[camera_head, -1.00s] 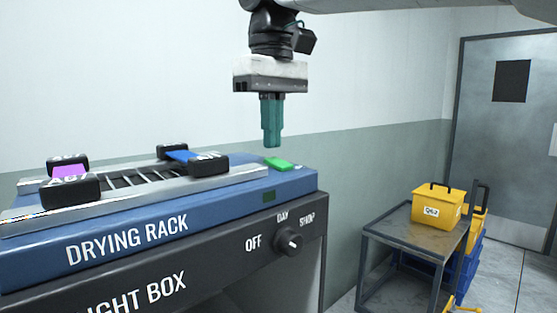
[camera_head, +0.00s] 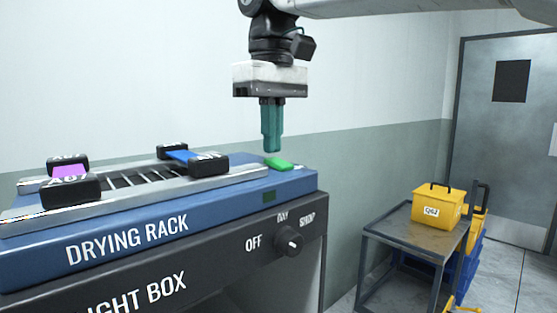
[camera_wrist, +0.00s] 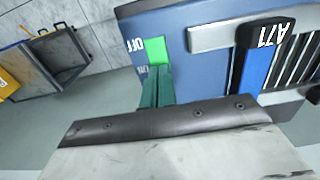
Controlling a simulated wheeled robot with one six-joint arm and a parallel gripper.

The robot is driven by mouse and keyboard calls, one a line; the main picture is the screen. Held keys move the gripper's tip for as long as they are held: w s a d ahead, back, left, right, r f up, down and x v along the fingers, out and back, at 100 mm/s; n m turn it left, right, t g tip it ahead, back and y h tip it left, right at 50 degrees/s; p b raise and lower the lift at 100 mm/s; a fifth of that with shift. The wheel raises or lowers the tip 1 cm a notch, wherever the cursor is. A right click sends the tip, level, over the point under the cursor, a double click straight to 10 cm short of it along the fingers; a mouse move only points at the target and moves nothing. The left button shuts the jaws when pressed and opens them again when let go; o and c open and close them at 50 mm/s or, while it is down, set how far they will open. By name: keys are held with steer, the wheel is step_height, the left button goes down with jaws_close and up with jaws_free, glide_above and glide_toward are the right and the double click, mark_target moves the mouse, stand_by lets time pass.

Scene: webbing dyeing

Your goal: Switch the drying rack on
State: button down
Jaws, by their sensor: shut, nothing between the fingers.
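The blue drying rack (camera_head: 205,228) sits on a dark light box at the left of the head view. A green rocker switch (camera_head: 279,164) is on its top at the right end; it also shows in the wrist view (camera_wrist: 155,50). The switch's end toward the wall looks higher in the head view, but I cannot surely tell its position. My gripper (camera_head: 272,150) is shut and empty, pointing down just above the switch. In the wrist view the teal fingertips (camera_wrist: 157,72) overlap the switch's near edge; contact cannot be told.
Two webbing pieces with black end blocks, one purple (camera_head: 69,171) and one blue (camera_head: 185,156), lie across the rack rails. The light box has a dial (camera_head: 290,242) in front. A yellow case (camera_head: 438,207) stands on a metal cart at the right.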

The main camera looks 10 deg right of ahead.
mark_target(273, 159)
steer(key=shift+f, duration=0.65)
steer(key=shift+r, duration=3.5)
steer(key=s+d+f+m+t, duration=0.2)
steer(key=s+d+f, duration=0.2)
steer(key=d+f, duration=0.4)
steer(key=s+d+f+m+t, duration=0.2)
steer(key=s+d+f+m, duration=0.15)
steer(key=d+f, duration=0.45)
steer(key=s+d+f+m+t, duration=0.1)
steer(key=s+d+f, duration=0.4)
steer(key=f, duration=0.7)
steer(key=s+f+g, duration=0.3)
steer(key=s, duration=0.4)
steer(key=shift+f+g, duration=0.3)
steer(key=shift+g, duration=0.1)
